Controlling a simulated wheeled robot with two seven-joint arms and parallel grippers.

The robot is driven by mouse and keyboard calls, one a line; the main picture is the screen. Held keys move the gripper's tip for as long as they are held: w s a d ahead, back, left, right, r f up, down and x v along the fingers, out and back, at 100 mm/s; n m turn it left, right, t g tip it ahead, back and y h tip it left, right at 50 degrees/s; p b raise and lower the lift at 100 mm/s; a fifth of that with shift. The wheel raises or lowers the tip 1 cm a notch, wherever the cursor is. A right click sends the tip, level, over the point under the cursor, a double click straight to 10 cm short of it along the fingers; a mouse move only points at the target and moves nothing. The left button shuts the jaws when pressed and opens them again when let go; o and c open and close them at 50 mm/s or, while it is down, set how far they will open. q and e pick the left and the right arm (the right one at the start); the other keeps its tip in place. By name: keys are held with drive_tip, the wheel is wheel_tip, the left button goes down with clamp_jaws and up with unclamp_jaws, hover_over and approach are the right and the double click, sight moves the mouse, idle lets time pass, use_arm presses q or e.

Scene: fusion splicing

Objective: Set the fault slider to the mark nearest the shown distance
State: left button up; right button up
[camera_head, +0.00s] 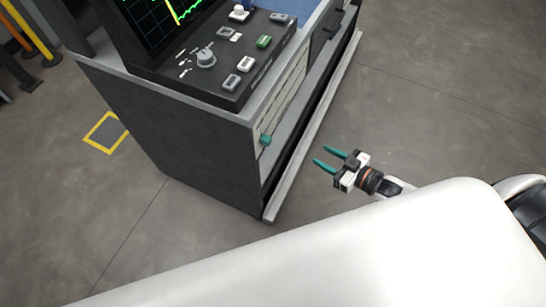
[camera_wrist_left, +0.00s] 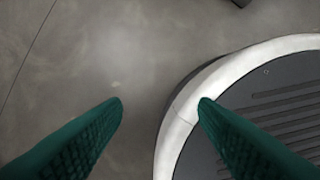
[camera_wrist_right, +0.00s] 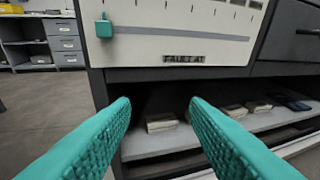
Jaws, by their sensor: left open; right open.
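The fault slider's teal knob (camera_wrist_right: 104,27) sits at the left end of a grey horizontal track on the white panel (camera_wrist_right: 190,18). Tick marks run above the track and "FAULT AT" is printed below it. The knob also shows in the head view (camera_head: 266,140) on the console's front. The screen (camera_head: 158,22) shows a green and yellow trace, cut off at the top; no distance is readable. My right gripper (camera_head: 324,156) is open and empty, in front of the panel and apart from the knob. My left gripper (camera_wrist_left: 160,100) is open and empty, above the floor.
A shelf (camera_wrist_right: 145,148) with several small items lies below the panel. A drawer (camera_wrist_right: 292,40) is right of the panel. Buttons and a dial (camera_head: 205,57) are on the console top. Grey floor (camera_head: 440,90) is clear right of the console.

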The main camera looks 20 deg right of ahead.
sight(270, 141)
drive_tip(key=s+a+r+n+y+b, duration=0.2)
drive_tip(key=a+r+y+b, duration=0.1)
drive_tip(key=a+r+y, duration=0.2)
use_arm(q)
drive_tip(key=shift+t, duration=0.3)
drive_tip(key=w, duration=0.3)
drive_tip(key=w+r+b, duration=0.1)
drive_tip(key=shift+w+d, duration=0.2)
drive_tip(key=shift+d, duration=0.1)
use_arm(e)
drive_tip(key=shift+g, duration=0.3)
drive_tip(key=x, duration=1.2)
drive_tip(key=shift+w+a+r, duration=0.1)
drive_tip(key=shift+a+r, duration=0.05)
drive_tip(key=shift+a, duration=0.05)
clamp_jaws()
